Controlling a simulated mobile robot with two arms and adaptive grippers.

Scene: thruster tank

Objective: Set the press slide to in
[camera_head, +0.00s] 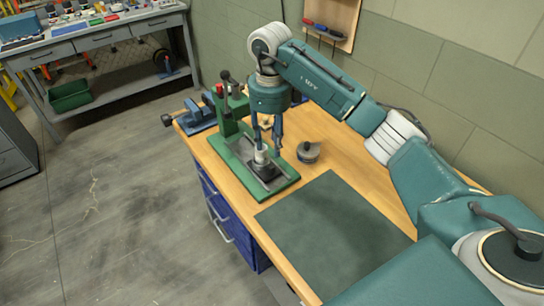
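The green press (229,112) stands on the wooden bench with its long green base reaching toward the front. The press slide (266,171) is a dark block in the grey channel of that base, and it sits out in front of the press column. A pale cylindrical part (261,156) stands upright on the slide. My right gripper (267,148) points down just above the slide, with its fingers apart near the top of the pale part. Whether a finger touches the part or slide cannot be told. My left gripper is not in view.
A round grey part (308,152) sits on the bench right of the press base. A blue vise (196,116) is behind left of the press. A dark green mat (331,234) lies clear in front. A tool board (331,22) hangs on the wall.

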